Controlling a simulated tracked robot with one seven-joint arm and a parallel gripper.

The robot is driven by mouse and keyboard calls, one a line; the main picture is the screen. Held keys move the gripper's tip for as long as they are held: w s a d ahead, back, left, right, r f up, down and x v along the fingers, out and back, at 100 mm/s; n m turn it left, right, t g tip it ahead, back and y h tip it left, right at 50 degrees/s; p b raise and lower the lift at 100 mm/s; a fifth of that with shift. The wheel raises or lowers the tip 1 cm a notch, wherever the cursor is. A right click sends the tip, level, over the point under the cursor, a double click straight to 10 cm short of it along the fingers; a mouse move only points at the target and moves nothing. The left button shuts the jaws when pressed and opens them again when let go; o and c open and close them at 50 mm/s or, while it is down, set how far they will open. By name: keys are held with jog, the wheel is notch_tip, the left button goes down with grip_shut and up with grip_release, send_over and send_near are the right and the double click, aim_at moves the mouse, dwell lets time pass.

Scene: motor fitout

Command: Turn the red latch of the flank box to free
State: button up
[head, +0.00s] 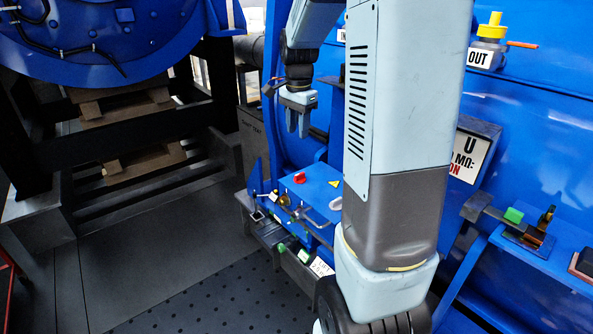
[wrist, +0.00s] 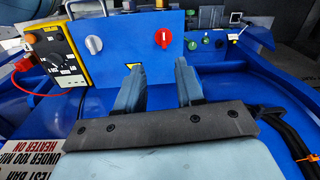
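The flank box is a blue box (head: 318,190) low at the machine's side in the head view; its blue face also shows in the wrist view (wrist: 125,35). On it is the red latch (head: 299,178), a small red piece. In the wrist view the red latch (wrist: 163,37) is a round red knob with a pale mark running roughly up and down. My gripper (head: 297,134) points down above the box, clear of the latch. In the wrist view my gripper (wrist: 157,65) is open and empty, with the latch beyond the gap between its fingertips.
A grey knob (wrist: 94,44) sits left of the latch, a green button (wrist: 193,45) right of it. A yellow meter (wrist: 58,50) with a red lead is at the left. The blue machine (head: 540,110) stands on the right. Dark floor (head: 170,250) is open at left.

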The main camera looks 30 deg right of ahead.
aim_at(298, 174)
jog(key=shift+m, duration=0.7)
jog(key=f, duration=0.5)
jog(key=w+d+f, duration=0.1)
jog(key=f, duration=0.4)
jog(key=w+f, duration=0.1)
jog(key=f, duration=0.5)
jog(key=shift+d, duration=0.35)
jog(key=shift+c, duration=0.4)
grip_shut()
jog(key=shift+a, duration=0.25)
jog(key=shift+d, duration=0.2)
